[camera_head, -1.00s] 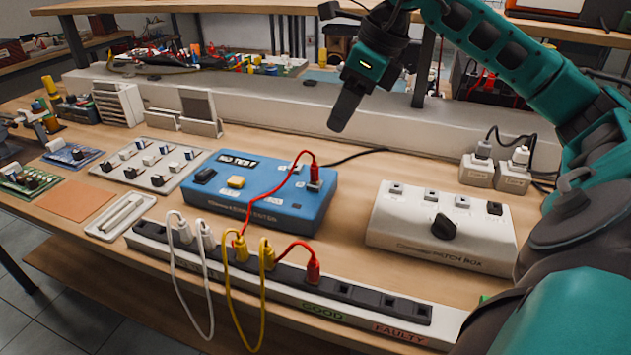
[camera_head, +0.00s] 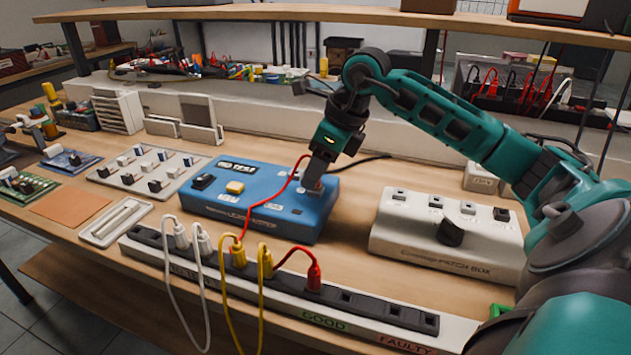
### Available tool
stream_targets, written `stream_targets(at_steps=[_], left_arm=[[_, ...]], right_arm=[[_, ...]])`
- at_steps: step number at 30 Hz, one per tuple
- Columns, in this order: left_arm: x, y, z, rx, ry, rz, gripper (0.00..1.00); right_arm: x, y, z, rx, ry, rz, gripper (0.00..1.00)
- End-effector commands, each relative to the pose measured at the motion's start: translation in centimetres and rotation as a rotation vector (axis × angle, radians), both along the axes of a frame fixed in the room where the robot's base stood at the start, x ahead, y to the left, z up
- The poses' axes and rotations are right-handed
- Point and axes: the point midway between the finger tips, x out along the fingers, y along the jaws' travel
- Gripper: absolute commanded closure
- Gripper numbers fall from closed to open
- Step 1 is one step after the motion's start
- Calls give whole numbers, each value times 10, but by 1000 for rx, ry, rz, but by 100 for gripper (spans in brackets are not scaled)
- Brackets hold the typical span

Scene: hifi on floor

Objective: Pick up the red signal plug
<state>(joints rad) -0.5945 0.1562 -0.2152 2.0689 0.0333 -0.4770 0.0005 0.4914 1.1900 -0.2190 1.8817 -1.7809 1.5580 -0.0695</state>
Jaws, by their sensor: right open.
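The blue tester box (camera_head: 215,212) stands on the bench, with a red cable (camera_head: 272,197) rising to its upper right corner. My right gripper (camera_head: 316,175) points down at that corner, right over the red plug there. It hides most of that plug, so I cannot tell whether the fingers touch it or stand around it. The jaws are open. The cable's other red plug (camera_head: 314,277) stands upright in the black socket strip at the front. My left gripper is not in view.
White plugs (camera_head: 180,236) and yellow plugs (camera_head: 238,256) with hanging cables sit in the front strip (camera_head: 385,311). A white patch box (camera_head: 400,240) stands to the right. A tray of switches (camera_head: 125,165) lies left. Bare bench lies between the two boxes.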

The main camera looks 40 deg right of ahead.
Motion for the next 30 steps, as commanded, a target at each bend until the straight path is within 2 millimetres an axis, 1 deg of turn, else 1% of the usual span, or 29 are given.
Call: stream_targets(at_steps=[1, 3, 11, 26, 30], left_arm=[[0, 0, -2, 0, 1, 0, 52], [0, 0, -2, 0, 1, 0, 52], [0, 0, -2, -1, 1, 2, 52], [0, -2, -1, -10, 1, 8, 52], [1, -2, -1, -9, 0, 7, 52]], right_arm=[[2, 1, -6, 1, 0, 0, 52], [3, 2, -10, 0, 0, 0, 52], [4, 2, -11, -1, 0, 0, 52], [4, 2, -11, -1, 0, 0, 100], [4, 2, -11, -1, 0, 0, 100]])
